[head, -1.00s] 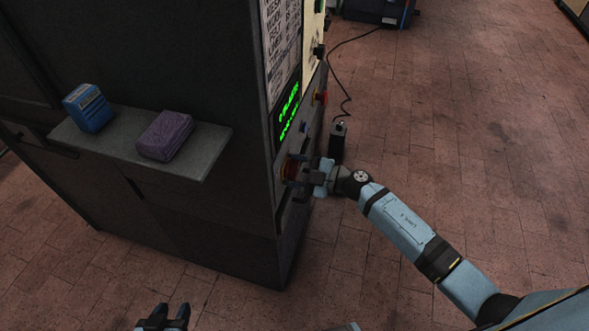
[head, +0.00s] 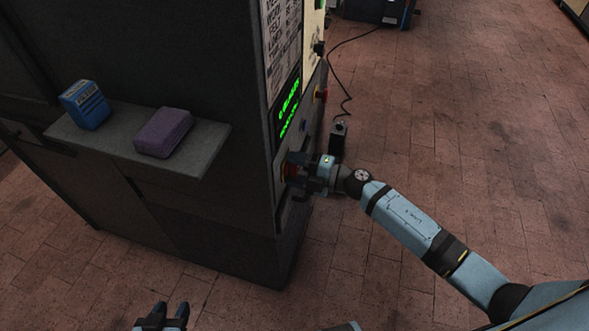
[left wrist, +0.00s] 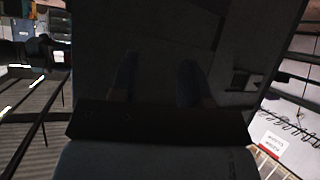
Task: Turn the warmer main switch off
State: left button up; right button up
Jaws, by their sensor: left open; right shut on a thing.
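The handle's exact angle cannot be made out. My left gripper (head: 165,314) is open and empty at the bottom edge of the head view. Its two dark fingers, spread apart (left wrist: 158,82), also show in the left wrist view, with nothing between them.
A shelf (head: 75,143) on the machine's side holds a blue box (head: 86,105) and a purple block (head: 164,133). A black box (head: 338,140) with a cable stands behind my right gripper.

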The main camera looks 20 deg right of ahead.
jog(key=n, duration=0.1)
jog(key=n+b, duration=0.1)
jog(key=n, duration=0.1)
jog(key=n+b, duration=0.1)
jog(key=shift+f+n, duration=0.25)
jog(key=shift+n, duration=0.05)
jog(key=shift+n+b, duration=0.55)
jog(key=shift+n, duration=0.45)
jog(key=n+b, duration=0.2)
jog(key=n, duration=0.1)
jog(key=shift+f+n, duration=0.1)
jog(key=shift+n, duration=0.3)
jog(key=shift+n+b, duration=0.4)
jog(key=shift+b, duration=0.05)
pick_arm(q)
jog(key=shift+w+d+f+t+h, duration=0.2)
jog(key=shift+d+f+t+h, duration=0.2)
jog(key=shift+d+f, duration=0.15)
pick_arm(e)
jog(key=shift+n, duration=0.3)
jog(key=o, duration=0.9)
jog(key=shift+d, duration=0.1)
